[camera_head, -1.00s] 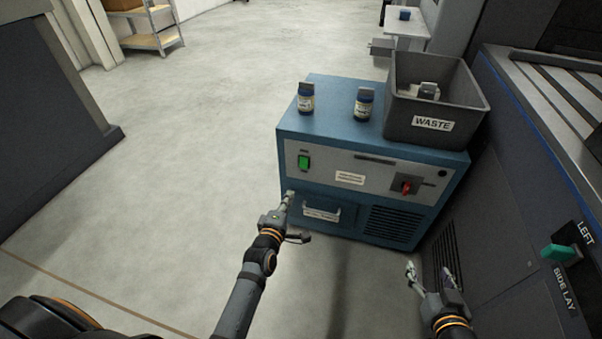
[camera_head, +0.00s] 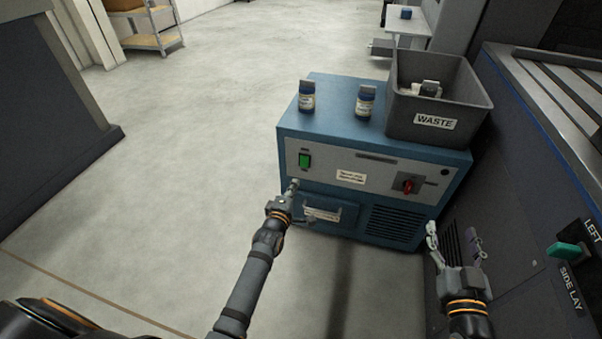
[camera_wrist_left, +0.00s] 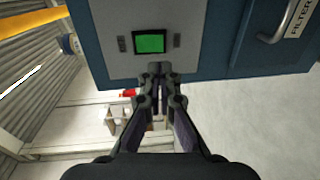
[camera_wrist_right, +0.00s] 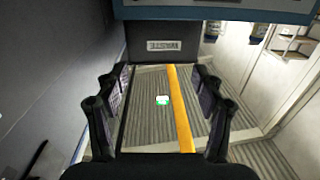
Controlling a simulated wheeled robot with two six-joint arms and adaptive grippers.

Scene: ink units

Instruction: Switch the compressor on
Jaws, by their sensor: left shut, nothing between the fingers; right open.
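The compressor (camera_head: 330,137) is a blue cabinet with a grey front panel. A green switch (camera_head: 304,160) sits at the left of that panel and a red rotary knob (camera_head: 408,187) at its right. My left gripper (camera_head: 292,186) is shut and empty, just below the green switch. In the left wrist view the fingertips (camera_wrist_left: 154,72) are close under the green switch (camera_wrist_left: 150,41), which is in full sight. I cannot tell whether they touch the panel. My right gripper (camera_head: 453,232) is open and empty, low in front of the cabinet's right side.
Two small jars (camera_head: 307,97) (camera_head: 365,102) and a grey waste bin (camera_head: 402,122) stand on the cabinet. A drawer handle (camera_head: 322,215) is below the panel. A dark machine with a green side lay handle (camera_head: 566,250) stands at right. The floor at left is clear.

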